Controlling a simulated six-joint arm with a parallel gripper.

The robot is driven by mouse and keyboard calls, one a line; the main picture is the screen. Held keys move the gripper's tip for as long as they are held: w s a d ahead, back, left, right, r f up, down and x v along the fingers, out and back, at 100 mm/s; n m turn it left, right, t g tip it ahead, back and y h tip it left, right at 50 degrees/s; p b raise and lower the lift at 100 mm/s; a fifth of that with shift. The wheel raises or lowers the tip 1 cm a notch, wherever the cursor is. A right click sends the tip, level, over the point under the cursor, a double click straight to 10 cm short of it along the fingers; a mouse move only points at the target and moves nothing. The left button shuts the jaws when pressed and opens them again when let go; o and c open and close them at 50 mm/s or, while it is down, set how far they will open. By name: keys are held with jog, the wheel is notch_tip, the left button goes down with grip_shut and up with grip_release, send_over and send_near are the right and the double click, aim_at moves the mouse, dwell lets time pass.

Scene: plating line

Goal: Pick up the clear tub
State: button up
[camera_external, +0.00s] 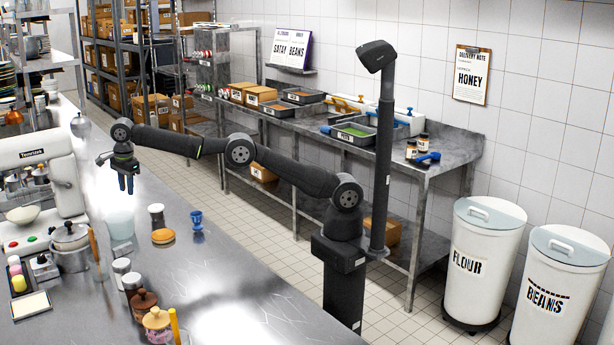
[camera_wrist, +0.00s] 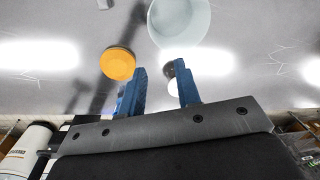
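The clear tub (camera_external: 120,227) is pale and see-through and stands upright on the steel counter. In the wrist view the tub (camera_wrist: 180,18) is a pale round shape at the top edge, partly cut off, beyond my fingertips. My gripper (camera_external: 127,190) hangs above the counter with its blue fingers pointing down, apart from the tub. In the wrist view my gripper (camera_wrist: 160,74) has its two fingers spread, with nothing held between them.
An orange disc (camera_external: 163,236), a dark-lidded jar (camera_external: 157,214) and a blue cup (camera_external: 196,220) stand right of the tub. A white mixer (camera_external: 45,190), a lidded pot (camera_external: 70,246) and several jars crowd the left and front. The counter (camera_external: 235,290) is clear at front right.

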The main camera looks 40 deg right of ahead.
jog(key=s, duration=0.1)
send_near(131, 236)
jog(key=f, duration=0.2)
jog(key=w+f, duration=0.1)
jog(key=f, duration=0.4)
jog(key=shift+w+a+f, duration=0.1)
jog(key=shift+w, duration=0.05)
grip_shut()
